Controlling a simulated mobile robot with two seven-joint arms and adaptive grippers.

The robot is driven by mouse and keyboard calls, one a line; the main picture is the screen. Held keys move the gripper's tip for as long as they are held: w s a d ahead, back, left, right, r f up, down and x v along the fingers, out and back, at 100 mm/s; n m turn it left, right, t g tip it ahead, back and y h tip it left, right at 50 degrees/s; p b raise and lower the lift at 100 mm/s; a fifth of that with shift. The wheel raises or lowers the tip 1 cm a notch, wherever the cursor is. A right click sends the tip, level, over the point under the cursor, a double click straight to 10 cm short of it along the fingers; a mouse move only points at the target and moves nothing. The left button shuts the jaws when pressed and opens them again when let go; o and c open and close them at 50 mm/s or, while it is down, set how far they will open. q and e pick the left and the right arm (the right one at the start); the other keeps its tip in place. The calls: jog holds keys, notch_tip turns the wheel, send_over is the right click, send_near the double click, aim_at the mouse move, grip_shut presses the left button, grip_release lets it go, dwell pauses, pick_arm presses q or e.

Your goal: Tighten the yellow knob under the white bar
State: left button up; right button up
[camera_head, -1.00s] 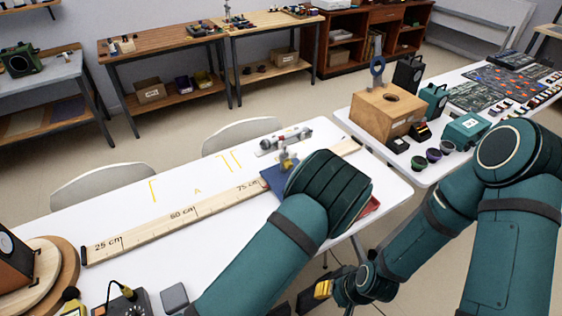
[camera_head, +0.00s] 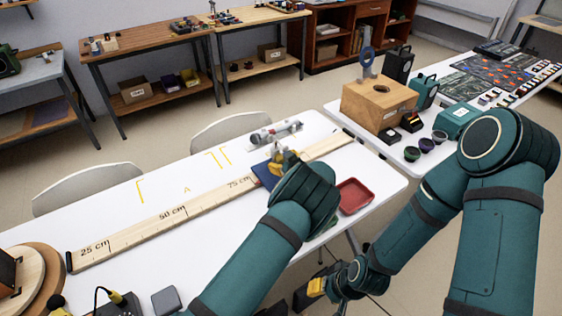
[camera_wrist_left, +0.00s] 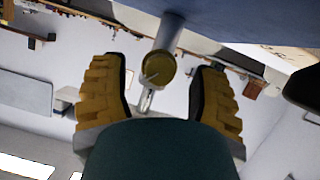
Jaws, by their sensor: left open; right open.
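The yellow knob (camera_wrist_left: 158,70) shows in the left wrist view as a round disc at the end of a short pale grey bar (camera_wrist_left: 170,34). A small metal piece (camera_wrist_left: 147,100) shows below it in that picture. My left gripper (camera_wrist_left: 160,95) is open, its two yellow-padded fingers one on each side of the knob, with gaps to both. In the head view, my left gripper (camera_head: 283,157) is over the blue plate (camera_head: 266,176) on the white table; my wrist hides part of this spot. My right gripper (camera_head: 317,288) is open and empty, low beside the table.
A wooden ruler beam (camera_head: 130,235) lies along the white table (camera_head: 100,205), reaching the blue plate. A red tray (camera_head: 356,195) sits right of my left wrist. A grey cylindrical device (camera_head: 276,132) lies behind. A wooden box (camera_head: 365,108) stands on the right-hand table.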

pick_arm(q)
jog(key=shift+w+a+f, duration=0.25)
jog(key=shift+w+a, duration=0.1)
jog(key=shift+w, duration=0.2)
jog(key=shift+c, duration=0.4)
grip_shut()
jog(key=shift+m+g+y+b, duration=0.4)
jog(key=shift+m+b, duration=0.25)
jog(key=shift+m, duration=0.15)
jog(key=shift+m+g+y+b, duration=0.5)
jog(key=shift+m+y+b, duration=0.4)
jog(key=shift+m+b, duration=0.45)
jog(key=shift+m, duration=0.25)
